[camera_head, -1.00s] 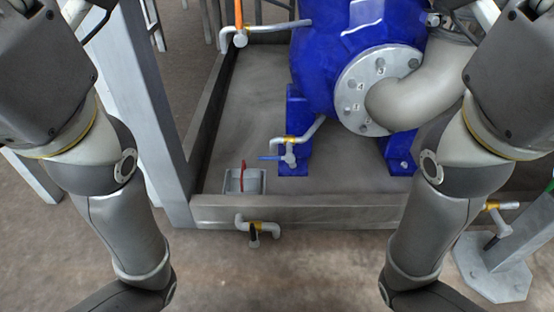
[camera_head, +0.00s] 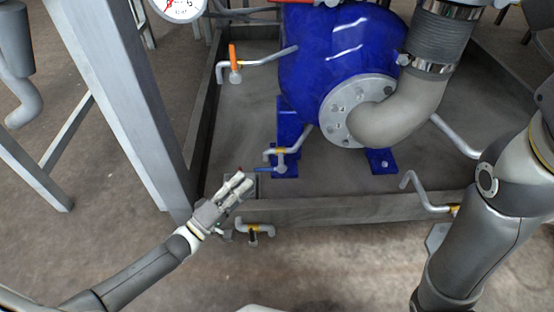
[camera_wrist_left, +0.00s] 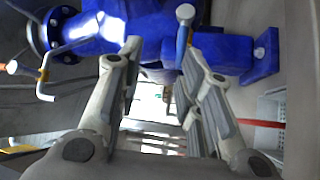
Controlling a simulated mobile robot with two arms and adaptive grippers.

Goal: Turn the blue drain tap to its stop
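The blue drain tap (camera_head: 264,169) sits on a short grey pipe with a yellow band at the foot of the blue tank. Its blue lever points left in the head view, toward my left gripper (camera_head: 241,183). That gripper is just left of and below the lever, apart from it as far as I can tell. In the left wrist view my left gripper (camera_wrist_left: 162,62) is open with nothing between its fingers. A pale tap end with a blue lever (camera_wrist_left: 182,40) shows beyond the fingertips there. My right gripper is out of view.
The blue tank (camera_head: 320,70) stands behind the tap. A red handle in the left wrist view (camera_wrist_left: 258,123) lies beside a pale basket. A black-handled tap (camera_head: 253,232) is below the frame's front rail (camera_head: 330,210). An orange-handled tap (camera_head: 234,60) is farther back.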

